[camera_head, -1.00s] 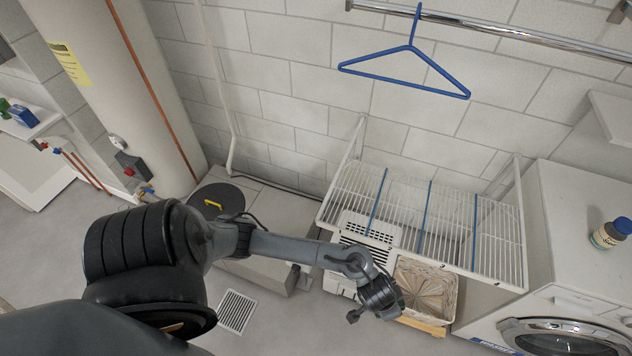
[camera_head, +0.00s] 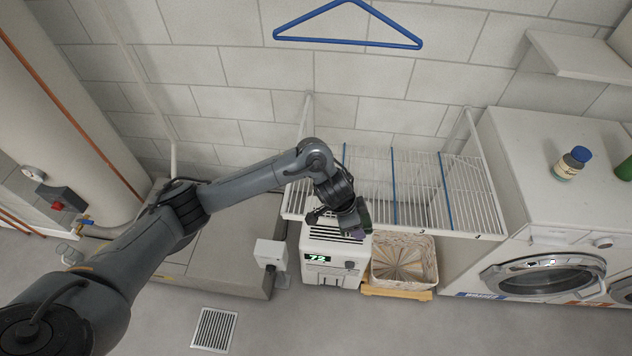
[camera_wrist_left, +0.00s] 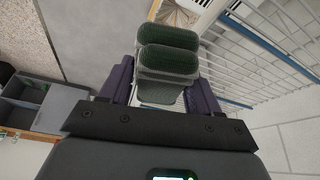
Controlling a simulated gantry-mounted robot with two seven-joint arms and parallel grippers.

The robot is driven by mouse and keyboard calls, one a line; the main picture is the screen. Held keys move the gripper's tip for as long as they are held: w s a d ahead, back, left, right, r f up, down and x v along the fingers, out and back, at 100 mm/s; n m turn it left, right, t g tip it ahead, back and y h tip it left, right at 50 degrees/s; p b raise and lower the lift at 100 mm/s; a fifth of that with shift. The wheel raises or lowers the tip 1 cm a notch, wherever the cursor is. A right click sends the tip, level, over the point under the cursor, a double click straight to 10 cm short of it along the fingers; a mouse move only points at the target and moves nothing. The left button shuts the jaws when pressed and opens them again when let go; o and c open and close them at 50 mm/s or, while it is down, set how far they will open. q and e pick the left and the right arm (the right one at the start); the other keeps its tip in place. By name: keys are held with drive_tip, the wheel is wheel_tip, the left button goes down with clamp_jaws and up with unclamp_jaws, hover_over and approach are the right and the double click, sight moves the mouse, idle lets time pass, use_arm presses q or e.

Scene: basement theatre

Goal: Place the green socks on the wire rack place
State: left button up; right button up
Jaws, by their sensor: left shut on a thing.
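The dark green socks (camera_wrist_left: 168,52), a folded pair, are between the fingers of my left gripper (camera_wrist_left: 160,95) in the left wrist view. My left gripper (camera_head: 352,218) is shut on them and, in the head view, is at the front left edge of the wire rack. Only a small part of the socks (camera_head: 364,212) shows there. The white wire rack (camera_head: 420,200) is fixed at the wall, with blue dividers splitting it into sections; its bars (camera_wrist_left: 260,50) also show in the left wrist view. My right gripper is not in view.
A white dehumidifier (camera_head: 330,262) and a wicker basket (camera_head: 425,262) stand below the rack. A white washing machine (camera_head: 530,190) stands to its right, with a bottle (camera_head: 570,164) on top. A blue hanger (camera_head: 345,42) hangs above. The rack's visible sections look empty.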

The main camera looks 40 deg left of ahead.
use_arm(q)
drive_tip(key=w+a+r+m+b, duration=0.2)
drive_tip(key=a+r+m+b, duration=0.1)
drive_tip(key=a+r, duration=0.15)
drive_tip(key=h+b, duration=0.1)
hover_over(317, 205)
drive_tip(key=a, duration=0.1)
drive_tip(key=shift+g, duration=0.4)
drive_tip(key=f, duration=0.4)
drive_tip(key=s+f, duration=0.1)
drive_tip(key=shift+a+f, duration=0.15)
drive_tip(key=shift+f, duration=0.25)
drive_tip(key=shift+w+f, duration=0.1)
drive_tip(key=shift+f, duration=1.9)
drive_tip(key=shift+f, duration=0.15)
drive_tip(key=o, duration=1.1)
drive_tip(key=shift+c, duration=0.2)
